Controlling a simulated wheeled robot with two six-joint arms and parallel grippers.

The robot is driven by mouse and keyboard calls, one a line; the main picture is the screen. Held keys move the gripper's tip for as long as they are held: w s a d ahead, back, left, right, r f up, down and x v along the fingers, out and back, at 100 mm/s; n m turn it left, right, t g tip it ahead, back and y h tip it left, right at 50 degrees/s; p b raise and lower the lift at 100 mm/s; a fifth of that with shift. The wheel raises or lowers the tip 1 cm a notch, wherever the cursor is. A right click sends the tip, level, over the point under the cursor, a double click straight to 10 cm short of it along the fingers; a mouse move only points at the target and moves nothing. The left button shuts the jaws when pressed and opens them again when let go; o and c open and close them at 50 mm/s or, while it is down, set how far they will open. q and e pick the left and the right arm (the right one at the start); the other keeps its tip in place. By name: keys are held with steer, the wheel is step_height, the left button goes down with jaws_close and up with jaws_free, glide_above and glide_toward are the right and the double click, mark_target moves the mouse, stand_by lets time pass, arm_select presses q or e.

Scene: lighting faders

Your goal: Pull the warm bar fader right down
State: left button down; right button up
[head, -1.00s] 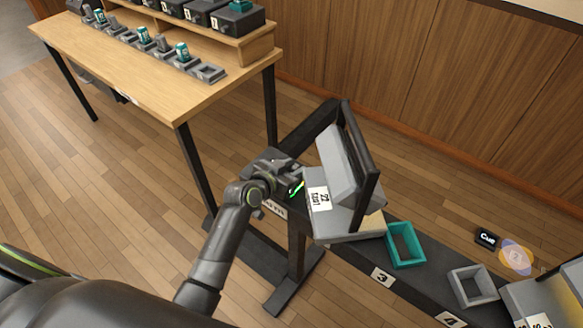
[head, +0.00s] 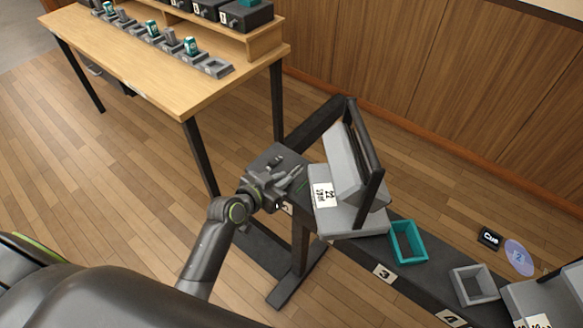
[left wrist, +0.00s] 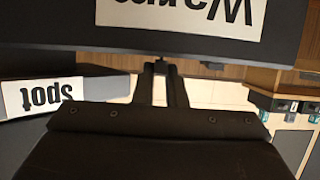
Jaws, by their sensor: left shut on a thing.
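My left gripper (head: 286,187) is at the near side of a dark fader panel (head: 268,154) on the end of the black rail. In the left wrist view, its fingers (left wrist: 161,80) are close together, shut on the warm bar fader, whose knob they mostly hide. An upside-down label starting "Warm" (left wrist: 185,14) faces the fingers there. A "Spot" label (left wrist: 38,97) lies to the left. In the head view a small grey knob stands on the panel beyond my gripper. My right gripper is not in view.
A grey lamp housing (head: 335,215) in a black yoke stands just right of my gripper. A teal frame (head: 408,243) and a grey frame (head: 474,285) sit further along the rail. A wooden desk (head: 150,85) is behind. A "Cue" tile (head: 489,238) lies beside a violet light spot (head: 519,258).

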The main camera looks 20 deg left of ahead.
arm_select(q)
steer(key=shift+s+f, duration=0.1)
steer(key=shift+s, duration=0.15)
steer(key=c, duration=1.5)
jaws_free()
steer(key=shift+s+a, duration=0.15)
steer(key=shift+o, duration=0.2)
steer(key=v, duration=1.7)
steer(key=shift+r+b, duration=0.2)
steer(key=shift+b, duration=0.2)
steer(key=shift+s, duration=0.15)
